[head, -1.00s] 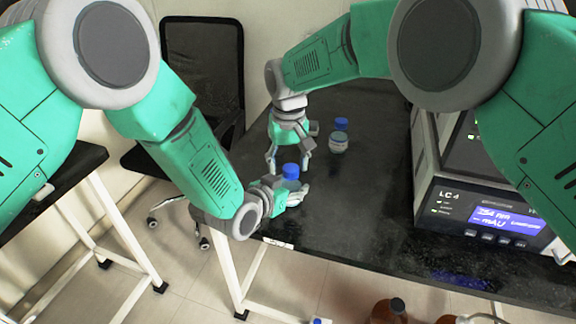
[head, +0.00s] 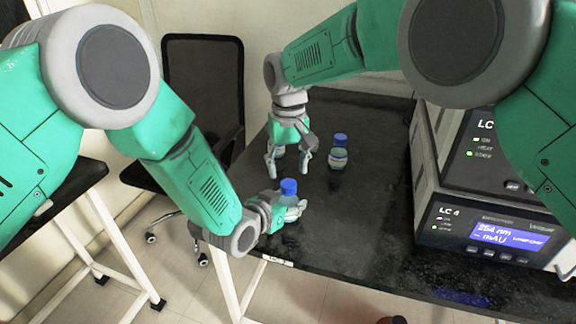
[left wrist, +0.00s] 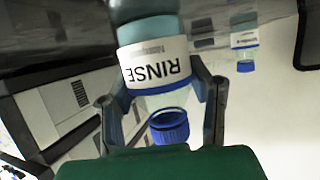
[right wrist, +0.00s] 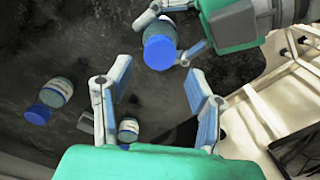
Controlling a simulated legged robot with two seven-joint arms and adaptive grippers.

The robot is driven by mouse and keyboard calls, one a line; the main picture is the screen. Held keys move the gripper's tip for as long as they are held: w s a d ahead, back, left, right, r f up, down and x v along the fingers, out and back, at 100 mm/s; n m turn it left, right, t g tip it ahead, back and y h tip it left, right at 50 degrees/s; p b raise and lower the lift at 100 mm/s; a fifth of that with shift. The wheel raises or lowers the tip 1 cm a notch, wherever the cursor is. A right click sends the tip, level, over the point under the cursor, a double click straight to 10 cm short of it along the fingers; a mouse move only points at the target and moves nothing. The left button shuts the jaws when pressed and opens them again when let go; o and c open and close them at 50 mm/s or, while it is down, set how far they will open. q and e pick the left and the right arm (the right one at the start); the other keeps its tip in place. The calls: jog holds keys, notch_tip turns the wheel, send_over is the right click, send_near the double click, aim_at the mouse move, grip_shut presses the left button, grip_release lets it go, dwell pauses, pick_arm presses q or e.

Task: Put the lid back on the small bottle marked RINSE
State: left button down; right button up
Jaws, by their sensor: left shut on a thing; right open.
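The small bottle marked RINSE (left wrist: 153,65) is held by my left gripper (head: 289,207), which is shut on it. The blue lid (head: 289,187) is at the bottle's mouth, and also shows in the left wrist view (left wrist: 168,127) and right wrist view (right wrist: 160,52). I cannot tell whether the lid is fully seated. My right gripper (head: 288,168) is open and empty, beyond the held bottle and apart from it. Its fingers also show in the right wrist view (right wrist: 158,115).
Another blue-lidded bottle (head: 338,158) stands right of my right gripper. The right wrist view shows two bottles on the table, one left (right wrist: 57,92) and one farther (right wrist: 128,129). Instruments (head: 490,225) stand at the right. The black table (head: 360,215) is clear in the middle.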

aim_at(289, 183)
jog(key=n, duration=0.2)
jog(key=r+n, duration=0.1)
jog(key=n, duration=0.2)
jog(key=shift+s+a, duration=0.1)
jog(key=shift+s, duration=0.1)
jog(key=r+n, duration=0.1)
jog(key=n, duration=0.2)
jog(key=shift+r+n, duration=0.2)
jog(key=shift+n, duration=0.1)
jog(key=n, duration=0.1)
jog(key=r+n, duration=0.1)
jog(key=shift+w+n, duration=0.2)
jog(key=shift+n, duration=0.2)
jog(key=shift+f, duration=4)
